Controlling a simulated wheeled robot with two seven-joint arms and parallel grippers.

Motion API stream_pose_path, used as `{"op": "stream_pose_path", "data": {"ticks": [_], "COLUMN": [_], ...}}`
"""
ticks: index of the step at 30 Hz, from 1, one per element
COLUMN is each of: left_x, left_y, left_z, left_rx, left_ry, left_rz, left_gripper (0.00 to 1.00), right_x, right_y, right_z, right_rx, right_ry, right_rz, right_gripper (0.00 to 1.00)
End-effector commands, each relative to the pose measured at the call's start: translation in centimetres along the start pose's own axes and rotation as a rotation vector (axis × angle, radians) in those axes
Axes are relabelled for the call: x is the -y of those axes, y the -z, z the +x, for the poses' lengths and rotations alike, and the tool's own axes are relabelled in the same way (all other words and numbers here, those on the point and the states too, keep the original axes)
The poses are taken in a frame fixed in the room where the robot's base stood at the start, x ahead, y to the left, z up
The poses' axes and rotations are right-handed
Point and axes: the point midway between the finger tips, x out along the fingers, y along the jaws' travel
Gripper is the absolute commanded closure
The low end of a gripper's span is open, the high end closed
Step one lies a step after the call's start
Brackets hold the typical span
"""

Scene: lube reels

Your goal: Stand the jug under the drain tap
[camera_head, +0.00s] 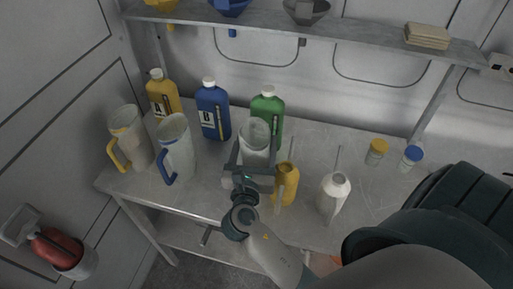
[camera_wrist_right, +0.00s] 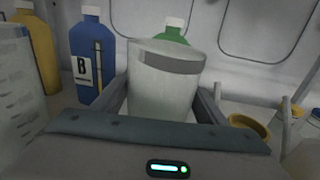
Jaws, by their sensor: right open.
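A whitish jug (camera_head: 256,136) stands upright on the bench, in front of the green bottle. My right gripper (camera_head: 256,166) is at this jug, open, with a finger on each side of it. In the right wrist view the jug (camera_wrist_right: 163,95) rises between the two fingers, with a grey band near its rim. I cannot tell if the fingers touch it. Its handle is hidden. Two more whitish jugs stand to the left, one with a yellow handle (camera_head: 127,137) and one with a blue handle (camera_head: 175,147). I cannot make out a drain tap for certain. My left gripper is not in view.
Yellow (camera_head: 162,94), blue (camera_head: 213,112) and green (camera_head: 267,106) bottles stand behind the jugs. A yellow can (camera_head: 286,184) and a white can (camera_head: 333,196) stand close on the right. A shelf (camera_head: 350,43) with funnels runs above. Two small capped jars stand further right.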

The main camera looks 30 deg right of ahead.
Motion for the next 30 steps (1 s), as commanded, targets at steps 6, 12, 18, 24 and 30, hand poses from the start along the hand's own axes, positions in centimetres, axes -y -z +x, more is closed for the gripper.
{"op": "stream_pose_path", "data": {"ticks": [6, 12, 18, 24, 30], "left_x": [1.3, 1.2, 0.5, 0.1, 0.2], "left_y": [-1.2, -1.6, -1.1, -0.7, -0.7], "left_z": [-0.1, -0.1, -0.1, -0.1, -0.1], "left_rx": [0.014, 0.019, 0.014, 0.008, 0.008], "left_ry": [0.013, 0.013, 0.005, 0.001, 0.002], "left_rz": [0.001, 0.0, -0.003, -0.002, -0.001], "left_gripper": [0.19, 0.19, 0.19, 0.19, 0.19], "right_x": [0.0, 0.0, 0.0, 0.0, 0.0], "right_y": [0.0, 0.0, 0.0, -0.1, -0.4], "right_z": [0.0, 0.0, 0.0, 0.0, 0.0], "right_rx": [0.0, 0.0, 0.0, 0.002, 0.002], "right_ry": [0.0, 0.0, 0.0, -0.001, 0.0], "right_rz": [0.0, 0.0, 0.0, 0.001, 0.002], "right_gripper": [0.34, 0.34, 0.79, 0.92, 0.92]}}
